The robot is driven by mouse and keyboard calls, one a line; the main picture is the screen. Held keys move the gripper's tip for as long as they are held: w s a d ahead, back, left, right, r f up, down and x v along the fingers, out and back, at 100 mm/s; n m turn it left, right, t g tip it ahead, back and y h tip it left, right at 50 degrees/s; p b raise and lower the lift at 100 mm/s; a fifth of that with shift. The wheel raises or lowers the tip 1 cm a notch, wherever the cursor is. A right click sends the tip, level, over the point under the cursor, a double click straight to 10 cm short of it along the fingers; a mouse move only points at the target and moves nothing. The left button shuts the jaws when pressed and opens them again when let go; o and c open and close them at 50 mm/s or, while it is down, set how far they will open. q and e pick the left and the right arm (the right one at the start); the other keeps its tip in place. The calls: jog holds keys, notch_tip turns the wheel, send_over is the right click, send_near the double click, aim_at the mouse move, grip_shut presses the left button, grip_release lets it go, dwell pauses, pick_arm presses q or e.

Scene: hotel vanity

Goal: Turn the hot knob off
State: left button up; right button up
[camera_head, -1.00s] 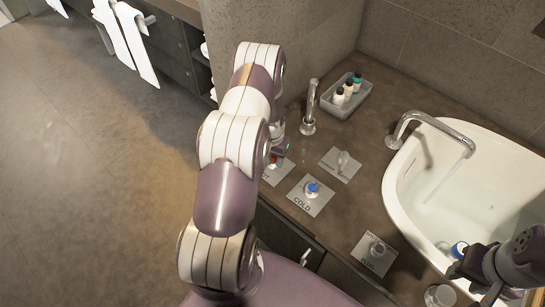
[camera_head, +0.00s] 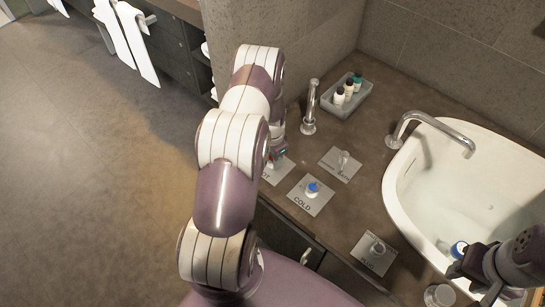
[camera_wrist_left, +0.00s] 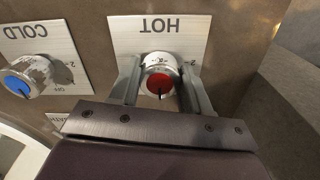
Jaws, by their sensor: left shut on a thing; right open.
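The hot knob (camera_wrist_left: 160,78) is a silver dial with a red cap on a metal plate marked HOT (camera_wrist_left: 185,38). In the left wrist view, my left gripper (camera_wrist_left: 160,88) has one finger on each side of it and is shut on it. In the head view, my left arm hides the knob, and only part of the HOT plate (camera_head: 280,170) shows beside my left gripper (camera_head: 274,160). My right gripper (camera_head: 476,291) is open at the lower right, by the tub's near edge. No stream shows below the spout (camera_head: 425,120).
The blue-capped cold knob (camera_head: 312,189) stands on its plate beside the hot one. Other plates with knobs (camera_head: 342,161), (camera_head: 376,248) are on the counter. A grey tray of bottles (camera_head: 335,106), a small tap (camera_head: 310,110) and the white tub (camera_head: 395,190) stand near.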

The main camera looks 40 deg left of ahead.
dwell(0.3)
pick_arm(q)
jog(key=o, duration=1)
jog(key=shift+r, duration=0.15)
notch_tip(320, 180, up, 12)
jog(key=shift+r+p, duration=0.25)
jog(key=shift+p, duration=0.4)
